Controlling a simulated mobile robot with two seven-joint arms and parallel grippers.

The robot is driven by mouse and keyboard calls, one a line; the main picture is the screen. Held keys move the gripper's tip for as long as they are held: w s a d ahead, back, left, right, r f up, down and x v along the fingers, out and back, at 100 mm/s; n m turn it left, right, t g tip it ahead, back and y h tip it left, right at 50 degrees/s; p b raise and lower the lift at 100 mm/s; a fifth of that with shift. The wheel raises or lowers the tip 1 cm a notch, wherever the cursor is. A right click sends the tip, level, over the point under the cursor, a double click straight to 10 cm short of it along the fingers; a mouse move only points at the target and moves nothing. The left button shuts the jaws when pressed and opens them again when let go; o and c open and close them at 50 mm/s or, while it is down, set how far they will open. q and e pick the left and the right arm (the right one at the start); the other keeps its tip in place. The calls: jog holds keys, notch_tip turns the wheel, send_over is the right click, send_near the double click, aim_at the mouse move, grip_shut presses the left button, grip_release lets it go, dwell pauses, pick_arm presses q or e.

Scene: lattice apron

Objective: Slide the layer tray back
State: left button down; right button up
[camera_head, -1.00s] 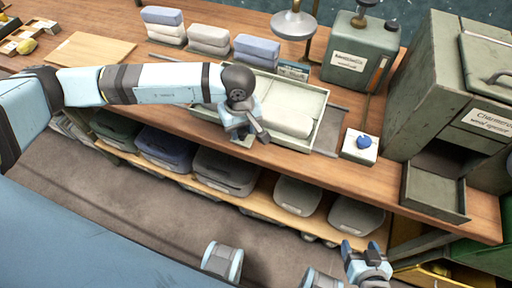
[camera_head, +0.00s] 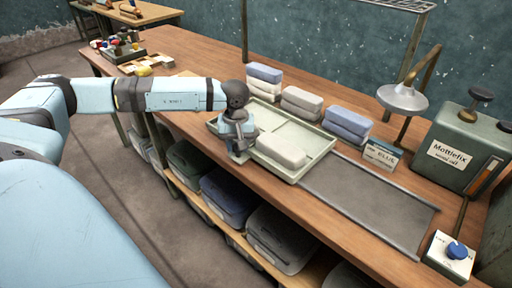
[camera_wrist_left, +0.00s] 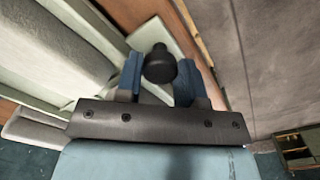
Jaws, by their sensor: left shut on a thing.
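The layer tray (camera_head: 212,127) is a shallow pale-green tray on the wooden bench in the head view, left of a bare dark track plate (camera_head: 372,200). A pale block (camera_head: 281,151) lies in its right part; the left part looks empty. My left gripper (camera_head: 239,153) is at the tray's front edge. In the left wrist view its blue fingers (camera_wrist_left: 158,80) are closed on either side of a black knob (camera_wrist_left: 160,64) at the tray's edge. In the head view the knob is hidden by the gripper. My right gripper is not in view.
Stacks of blue and grey blocks (camera_head: 302,100) stand behind the tray. A blue-labelled sign (camera_head: 381,153), a lamp (camera_head: 402,97), a green Mottlefix machine (camera_head: 458,153) and a blue-knobbed box (camera_head: 450,256) stand to the right. Dark bins (camera_head: 228,194) fill the shelf below.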

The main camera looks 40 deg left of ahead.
pick_arm(q)
jog(key=a, duration=0.3)
jog(key=shift+a+f, duration=0.1)
jog(key=shift+a, duration=0.3)
jog(key=shift+a+b, duration=0.3)
jog(key=shift+a, duration=0.2)
jog(key=shift+w, duration=0.1)
jog(key=c, duration=0.9)
grip_release()
jog(key=shift+a, duration=0.1)
jog(key=shift+o, duration=0.8)
jog(key=shift+r, duration=0.5)
notch_tip(320, 180, up, 13)
jog(key=shift+p, duration=0.45)
jog(key=shift+f, duration=0.1)
